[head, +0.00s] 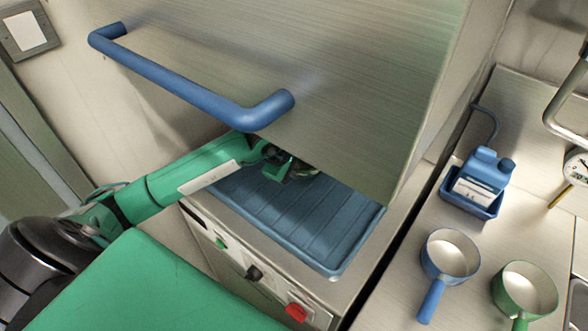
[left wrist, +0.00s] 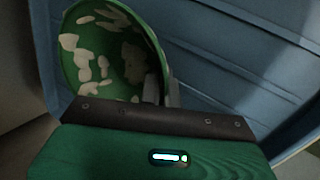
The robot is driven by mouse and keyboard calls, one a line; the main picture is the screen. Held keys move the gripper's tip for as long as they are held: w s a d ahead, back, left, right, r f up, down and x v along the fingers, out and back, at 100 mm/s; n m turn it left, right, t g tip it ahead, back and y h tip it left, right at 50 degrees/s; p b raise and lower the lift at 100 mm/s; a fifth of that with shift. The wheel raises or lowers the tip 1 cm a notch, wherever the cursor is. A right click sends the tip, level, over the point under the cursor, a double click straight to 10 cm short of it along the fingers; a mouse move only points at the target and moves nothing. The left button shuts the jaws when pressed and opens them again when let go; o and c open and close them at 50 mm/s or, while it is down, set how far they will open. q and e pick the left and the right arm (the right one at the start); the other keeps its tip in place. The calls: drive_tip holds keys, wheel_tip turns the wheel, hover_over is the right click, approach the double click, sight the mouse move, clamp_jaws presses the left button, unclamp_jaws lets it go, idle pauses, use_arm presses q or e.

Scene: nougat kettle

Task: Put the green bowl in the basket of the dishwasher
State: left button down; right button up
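The green bowl (left wrist: 112,55), with pale patches on its inside, shows tilted in the left wrist view. My left gripper (left wrist: 163,90) is shut on its rim, with a grey finger on each side of the wall. In the head view the left gripper (head: 290,167) reaches under the raised dishwasher hood (head: 300,60). The bowl there is mostly hidden behind the gripper and the hood edge. The blue dishwasher basket (head: 290,215) lies below the gripper; its ribbed floor also shows in the left wrist view (left wrist: 230,60). My right gripper is not in view.
The hood has a blue bar handle (head: 185,82) above my left arm. Knobs and a red switch (head: 296,312) sit on the machine's front. On the counter at right stand a blue pan (head: 450,255), a green pan (head: 526,290) and a blue dispenser (head: 482,178).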

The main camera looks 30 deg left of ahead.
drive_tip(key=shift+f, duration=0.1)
use_arm(q)
drive_tip(key=c, duration=1.7)
unclamp_jaws()
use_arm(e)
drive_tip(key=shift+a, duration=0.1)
